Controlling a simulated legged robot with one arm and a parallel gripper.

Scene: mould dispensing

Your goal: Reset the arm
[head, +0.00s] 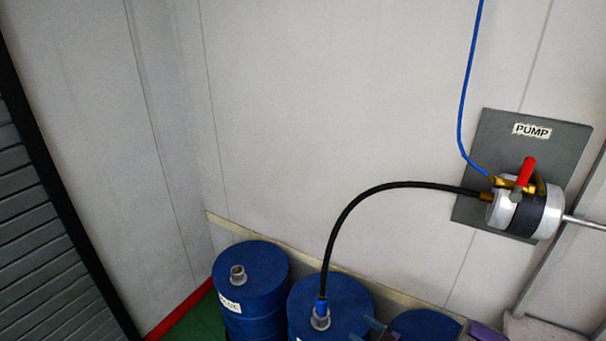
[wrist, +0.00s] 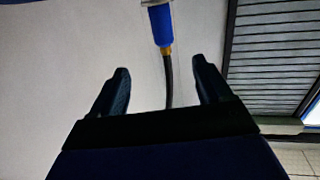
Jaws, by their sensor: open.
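My gripper (wrist: 163,82) is open in the wrist view, with its two dark fingers apart and nothing between the tips. A hose end with a blue sleeve (wrist: 161,25) and a brass collar shows beyond the fingertips; its black hose (wrist: 169,78) runs down behind the gap between the fingers. In the head view, a black hose (head: 378,191) arcs from the pump (head: 525,208) to a blue fitting (head: 321,307) in the top of a blue drum (head: 348,291). A small part of my arm shows at the bottom edge there.
A second blue drum (head: 250,280) with an open metal bung stands to the left, and a third (head: 425,326) is partly cut off at the right. The pump has a red lever (head: 526,171) and a blue line (head: 463,110). A slatted dark shutter (head: 45,220) stands at left.

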